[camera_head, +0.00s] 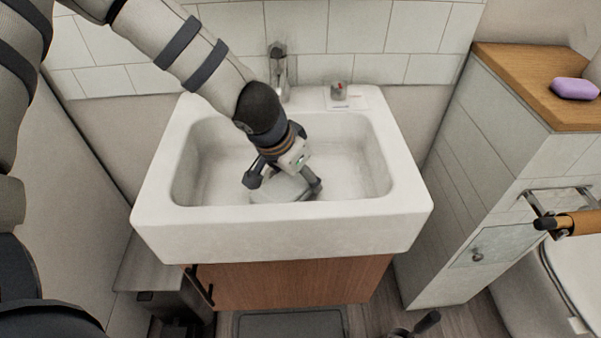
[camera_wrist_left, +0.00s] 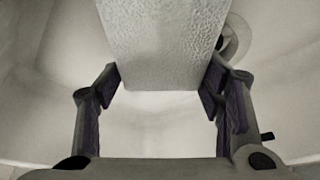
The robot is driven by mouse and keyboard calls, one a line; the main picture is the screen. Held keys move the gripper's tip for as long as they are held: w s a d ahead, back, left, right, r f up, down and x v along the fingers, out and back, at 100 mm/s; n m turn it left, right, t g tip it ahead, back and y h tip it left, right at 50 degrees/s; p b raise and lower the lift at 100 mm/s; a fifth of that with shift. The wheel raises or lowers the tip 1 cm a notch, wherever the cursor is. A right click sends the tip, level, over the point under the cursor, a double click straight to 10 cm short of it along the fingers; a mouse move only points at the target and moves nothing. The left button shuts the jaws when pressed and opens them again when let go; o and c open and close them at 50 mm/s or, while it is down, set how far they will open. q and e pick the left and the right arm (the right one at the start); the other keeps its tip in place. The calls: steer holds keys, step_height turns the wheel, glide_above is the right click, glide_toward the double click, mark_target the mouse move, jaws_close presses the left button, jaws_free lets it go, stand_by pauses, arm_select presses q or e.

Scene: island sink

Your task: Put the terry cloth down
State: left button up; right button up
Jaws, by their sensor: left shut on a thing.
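The pale terry cloth (camera_wrist_left: 160,45) is a light, textured slab between the fingers of my left gripper (camera_wrist_left: 165,90) in the left wrist view. In the head view the left gripper (camera_head: 283,190) reaches down into the white sink basin (camera_head: 345,180). The cloth (camera_head: 282,187) shows there as a pale shape between the fingers. My left gripper is shut on it. Whether the cloth touches the basin floor cannot be told.
The faucet (camera_head: 277,70) stands behind the basin. A purple soap (camera_head: 575,89) lies on the wooden top (camera_head: 510,75) at right. The right part of the basin is clear.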

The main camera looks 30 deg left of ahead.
mark_target(292, 180)
arm_select(q)
steer(key=shift+a+f, duration=0.1)
steer(key=shift+a, duration=0.05)
arm_select(e)
steer(key=shift+a, duration=0.1)
arm_select(q)
steer(key=o, duration=1.2)
steer(key=shift+f, duration=0.1)
steer(key=shift+o, duration=0.2)
steer(key=v, duration=0.2)
steer(key=p+v, duration=0.1)
steer(key=v, duration=0.2)
steer(key=shift+w+r, duration=0.15)
steer(key=shift+r, duration=0.35)
steer(key=v, duration=0.6)
steer(key=shift+s, duration=0.45)
arm_select(e)
steer(key=shift+w+r+t, duration=0.4)
steer(key=shift+w+r, duration=0.5)
steer(key=shift+w, duration=0.05)
